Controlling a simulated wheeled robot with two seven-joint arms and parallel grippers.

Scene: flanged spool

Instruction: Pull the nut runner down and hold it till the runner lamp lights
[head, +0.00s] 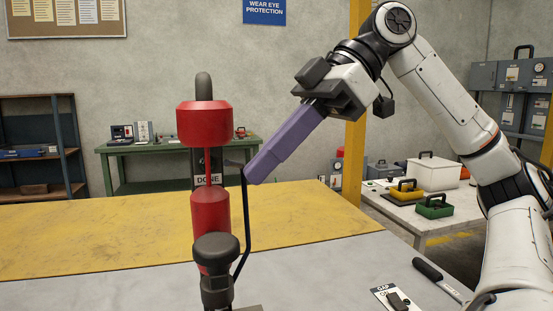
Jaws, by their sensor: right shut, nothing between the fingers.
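A red tool body that looks like the nut runner stands upright left of centre. It has a wide upper cylinder (204,123), a thin red shaft and a lower red cylinder (210,210). A dark rounded post top (203,86) rises above it. A dark panel with a DONE label (207,180) is partly hidden behind the shaft; I cannot make out a lit lamp. My right gripper (250,176) has long purple fingers, shut and empty, slanting down-left. Their tips are close to a thin black bent rod (246,220), right of the red body; contact is unclear. My left gripper is out of view.
A black-capped fixture (215,256) stands in front of the red body. The grey bench top (330,266) holds a black handle (428,270) and a labelled switch plate (395,298) at right. A yellow surface (100,240) lies behind. The bench between fixture and switch plate is clear.

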